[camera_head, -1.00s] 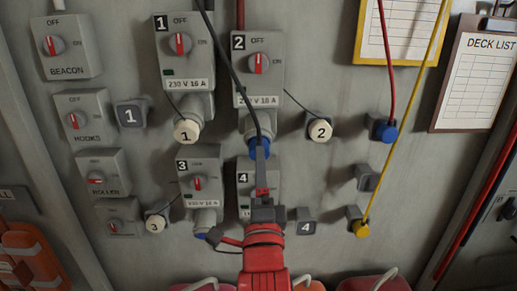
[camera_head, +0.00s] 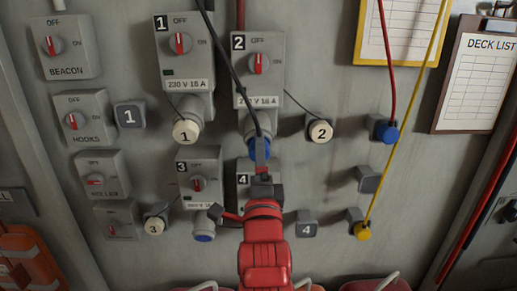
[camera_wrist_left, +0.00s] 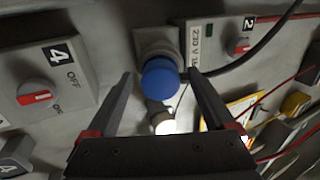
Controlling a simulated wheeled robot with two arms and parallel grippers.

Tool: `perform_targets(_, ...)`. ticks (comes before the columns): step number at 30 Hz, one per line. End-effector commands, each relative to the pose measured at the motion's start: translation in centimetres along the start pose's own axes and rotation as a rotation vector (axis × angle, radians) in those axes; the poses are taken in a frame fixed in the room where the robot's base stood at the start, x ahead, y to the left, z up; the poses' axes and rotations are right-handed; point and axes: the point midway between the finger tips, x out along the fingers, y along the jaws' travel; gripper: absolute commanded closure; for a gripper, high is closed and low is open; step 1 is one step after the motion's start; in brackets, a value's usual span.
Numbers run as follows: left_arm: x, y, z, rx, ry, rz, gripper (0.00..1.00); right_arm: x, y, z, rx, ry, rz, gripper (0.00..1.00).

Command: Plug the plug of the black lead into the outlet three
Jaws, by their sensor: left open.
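A blue plug (camera_head: 252,151) is at the mouth of outlet two (camera_head: 258,70), and the black lead (camera_head: 228,65) runs down to it from above. My left gripper (camera_head: 262,158) is open in front of it. In the left wrist view the blue plug (camera_wrist_left: 160,79) shows between the spread fingers, under a grey collar; contact cannot be told. Outlet three (camera_head: 200,178) is below and left, its blue round mouth (camera_head: 204,238) facing out without a plug. Its white cap 3 (camera_head: 153,226) sits on a holder to the left. My right gripper is not in view.
Outlet one (camera_head: 184,55) has a white cap (camera_head: 186,131) at its mouth. Outlet four (camera_head: 243,180) is mostly hidden by my arm. Cap 2 (camera_head: 319,130), a red lead's blue plug (camera_head: 387,133) and a yellow lead's plug (camera_head: 363,231) are parked on the right.

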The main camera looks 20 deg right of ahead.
Motion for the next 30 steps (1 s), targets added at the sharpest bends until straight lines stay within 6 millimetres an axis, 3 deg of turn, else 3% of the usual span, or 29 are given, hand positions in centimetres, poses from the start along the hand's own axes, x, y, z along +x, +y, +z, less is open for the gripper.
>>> perform_targets(26,-0.02,-0.07,-0.01,0.000,0.000,-0.001,0.12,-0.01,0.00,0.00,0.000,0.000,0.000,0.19)
perform_targets(30,-0.01,-0.05,0.01,0.000,0.000,-0.001,0.34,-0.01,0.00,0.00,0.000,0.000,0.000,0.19)
